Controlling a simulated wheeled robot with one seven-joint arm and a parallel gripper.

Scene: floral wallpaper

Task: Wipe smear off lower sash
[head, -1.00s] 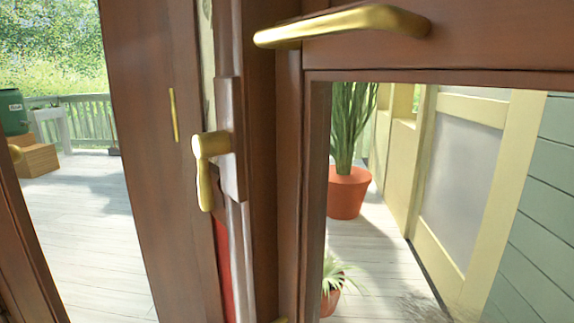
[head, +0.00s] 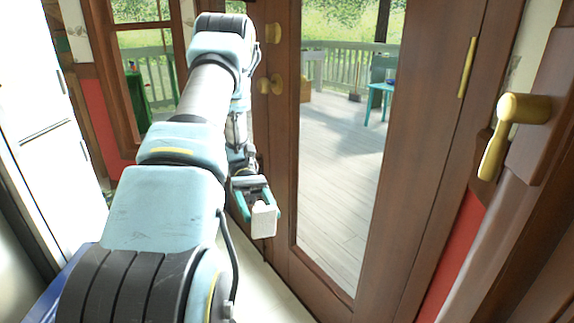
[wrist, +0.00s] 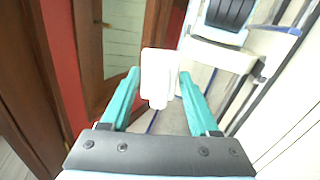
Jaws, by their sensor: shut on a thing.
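My gripper (head: 256,203) is shut on a white block (head: 264,221), in front of the lower part of the brown glazed door. In the wrist view the white block (wrist: 160,72) stands upright between the teal fingers of my gripper (wrist: 161,84). The lower sash and its smear are not in either current view. A second earlier, the sash showed at the right in the head view, with a greyish smear low on its glass.
The brown door (head: 422,130) has a tall glass pane onto a deck (head: 345,150). A brass lever handle (head: 514,115) juts out at the right. White cabinets (head: 40,100) stand at the left. Pale floor shows between my arm and the door.

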